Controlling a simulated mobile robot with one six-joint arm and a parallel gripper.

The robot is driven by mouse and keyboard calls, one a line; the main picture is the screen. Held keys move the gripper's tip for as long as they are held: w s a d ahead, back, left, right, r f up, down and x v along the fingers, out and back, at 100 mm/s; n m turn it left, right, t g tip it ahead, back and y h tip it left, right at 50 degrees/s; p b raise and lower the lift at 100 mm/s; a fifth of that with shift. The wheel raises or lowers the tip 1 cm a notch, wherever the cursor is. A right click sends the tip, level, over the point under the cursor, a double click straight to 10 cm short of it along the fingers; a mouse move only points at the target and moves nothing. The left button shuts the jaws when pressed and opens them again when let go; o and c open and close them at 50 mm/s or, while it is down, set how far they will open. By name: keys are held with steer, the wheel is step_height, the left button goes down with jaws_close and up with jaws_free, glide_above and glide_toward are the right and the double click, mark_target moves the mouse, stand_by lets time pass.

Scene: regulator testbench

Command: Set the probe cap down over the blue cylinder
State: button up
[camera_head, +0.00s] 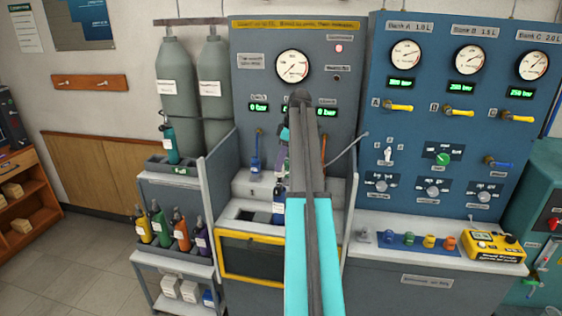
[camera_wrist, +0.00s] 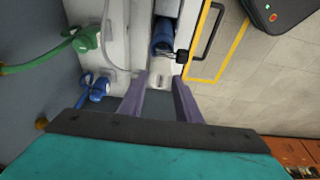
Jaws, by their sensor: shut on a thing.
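The blue cylinder (camera_head: 278,208) stands on the grey testbench, partly hidden by my arm. In the wrist view the blue cylinder (camera_wrist: 163,36) lies ahead of the fingertips, with a dark fitting beside it. My gripper (camera_head: 283,162) is above and behind the cylinder, close to the panel, and apart from it. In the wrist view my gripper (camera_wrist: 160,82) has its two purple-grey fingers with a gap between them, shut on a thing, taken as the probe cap. That thing cannot be made out clearly. A pale hose (camera_head: 347,147) runs from the panel's right side and goes behind my arm.
A yellow-framed door (camera_head: 222,260) stands at the bench front; its dark handle (camera_wrist: 207,35) is near the cylinder. A green fitting (camera_wrist: 86,38) and a blue fitting (camera_wrist: 97,90) stick out from the panel. Side walls flank the bench. A bottle cart (camera_head: 180,262) stands left.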

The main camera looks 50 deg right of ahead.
steer(key=shift+f+b, duration=0.3)
steer(key=shift+f, duration=0.95)
stand_by(1.2)
steer(key=o, duration=1.2)
steer(key=shift+c, duration=0.2)
steer(key=shift+r, duration=0.1)
steer(key=b+v, duration=0.3)
steer(key=v, duration=1)
steer(key=shift+r, duration=0.3)
steer(key=shift+f, duration=0.1)
